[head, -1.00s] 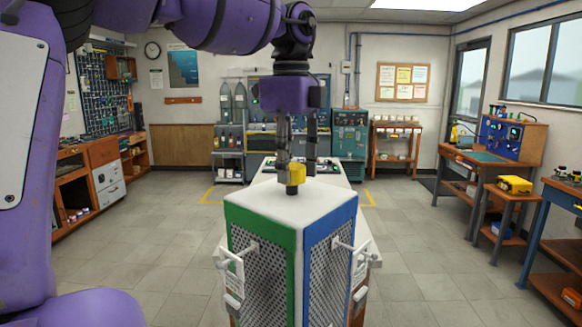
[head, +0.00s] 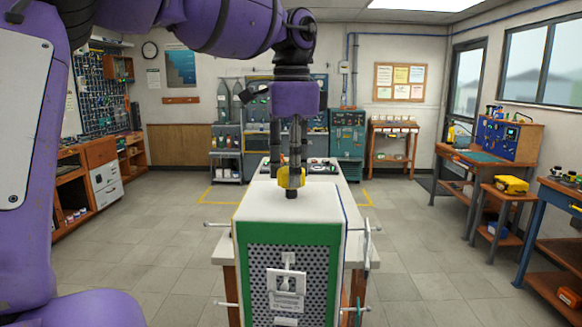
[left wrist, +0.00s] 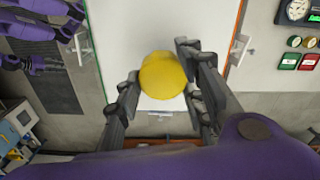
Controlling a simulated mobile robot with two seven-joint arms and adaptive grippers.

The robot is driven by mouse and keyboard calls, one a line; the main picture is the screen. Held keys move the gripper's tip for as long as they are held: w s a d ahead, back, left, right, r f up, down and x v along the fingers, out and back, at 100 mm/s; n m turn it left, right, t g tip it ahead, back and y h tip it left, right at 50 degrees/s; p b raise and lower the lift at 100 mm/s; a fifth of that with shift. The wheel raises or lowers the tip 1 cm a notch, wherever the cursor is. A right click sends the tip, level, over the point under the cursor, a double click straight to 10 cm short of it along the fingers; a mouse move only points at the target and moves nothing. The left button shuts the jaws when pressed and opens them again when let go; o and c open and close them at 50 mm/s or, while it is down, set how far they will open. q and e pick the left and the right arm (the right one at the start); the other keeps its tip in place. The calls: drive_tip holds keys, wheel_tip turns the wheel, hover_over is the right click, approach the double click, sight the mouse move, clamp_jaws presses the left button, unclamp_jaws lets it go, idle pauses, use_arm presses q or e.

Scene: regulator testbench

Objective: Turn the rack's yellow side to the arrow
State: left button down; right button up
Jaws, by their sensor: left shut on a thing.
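The rack (head: 290,212) is a white-topped box with perforated sides, standing on a white-topped bench. Its green side (head: 335,275) faces me in the head view. A thin yellow edge shows along its left and a blue edge along its right. A yellow knob (head: 291,180) stands on the rack's top. My left gripper (head: 287,178) comes from above and is shut on the knob. The left wrist view shows the knob (left wrist: 165,78) between the fingers, over the white top. No arrow can be made out.
Handles (head: 372,228) stick out from the rack's sides. The bench (head: 225,252) carries a row of small controls (head: 318,168) behind the rack. A workbench with a blue panel (head: 503,138) and a yellow case (head: 510,185) stand to the right. The floor around is clear.

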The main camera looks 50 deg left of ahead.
use_arm(q)
drive_tip(key=shift+s+d+f, duration=0.1)
drive_tip(key=shift+f, duration=0.15)
drive_tip(key=c, duration=1.2)
unclamp_jaws()
drive_tip(key=shift+d+r, duration=0.1)
drive_tip(key=shift+r, duration=0.05)
drive_tip(key=shift+r, duration=0.1)
wheel_tip(320, 180, up, 12)
drive_tip(key=shift+f, duration=0.1)
